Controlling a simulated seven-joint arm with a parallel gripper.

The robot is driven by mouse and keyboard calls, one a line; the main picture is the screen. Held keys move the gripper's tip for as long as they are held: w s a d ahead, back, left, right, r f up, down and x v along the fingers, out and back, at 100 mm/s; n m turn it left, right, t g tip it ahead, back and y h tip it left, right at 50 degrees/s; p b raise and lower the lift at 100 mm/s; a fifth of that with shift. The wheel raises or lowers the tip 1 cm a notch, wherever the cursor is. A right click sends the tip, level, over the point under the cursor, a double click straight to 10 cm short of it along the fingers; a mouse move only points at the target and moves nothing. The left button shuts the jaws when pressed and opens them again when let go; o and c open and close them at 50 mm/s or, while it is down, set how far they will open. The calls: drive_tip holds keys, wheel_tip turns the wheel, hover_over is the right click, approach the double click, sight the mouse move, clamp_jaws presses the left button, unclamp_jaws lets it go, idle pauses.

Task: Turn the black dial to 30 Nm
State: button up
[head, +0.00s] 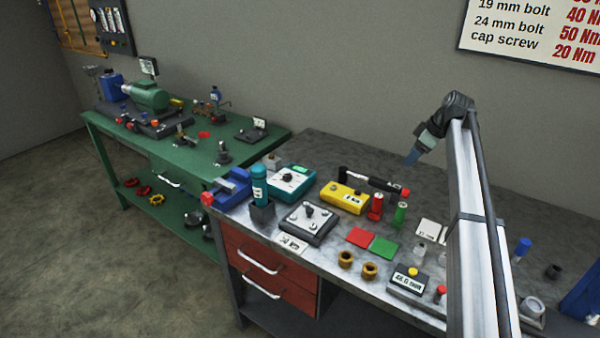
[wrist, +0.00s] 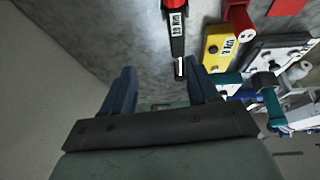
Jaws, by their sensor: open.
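A dark grey box with a pale top plate (head: 298,223) carries a black knob (head: 309,211) with small round markers around it. A teal box (head: 280,190) behind it has a white face with a small black dial (head: 292,175). I cannot tell which of these is the named dial, and no scale numbers are readable. My gripper (head: 412,157) is above the back of the metal bench, to the right of both boxes and apart from them. In the wrist view its two blue fingers (wrist: 163,82) are spread with nothing between them.
A black handled tool (head: 372,181) lies near a yellow box (head: 344,200), with red (head: 376,207) and green (head: 400,214) cylinders close by. A teal upright cylinder (head: 260,184) stands beside the boxes. A wall sign (head: 533,35) lists torque values. A display box (head: 410,284) is in front.

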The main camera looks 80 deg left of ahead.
drive_tip(key=s+a+r+n, duration=0.1)
drive_tip(key=s+a, duration=0.2)
drive_tip(key=s, duration=0.5)
drive_tip(key=s+a+n, duration=0.1)
drive_tip(key=s+a, duration=0.3)
drive_tip(key=s, duration=0.4)
drive_tip(key=n+g+h, duration=0.1)
drive_tip(key=n+h, duration=0.1)
approach(287, 175)
drive_tip(key=x, duration=0.8)
drive_tip(key=shift+d+f, duration=0.1)
drive_tip(key=c, duration=1)
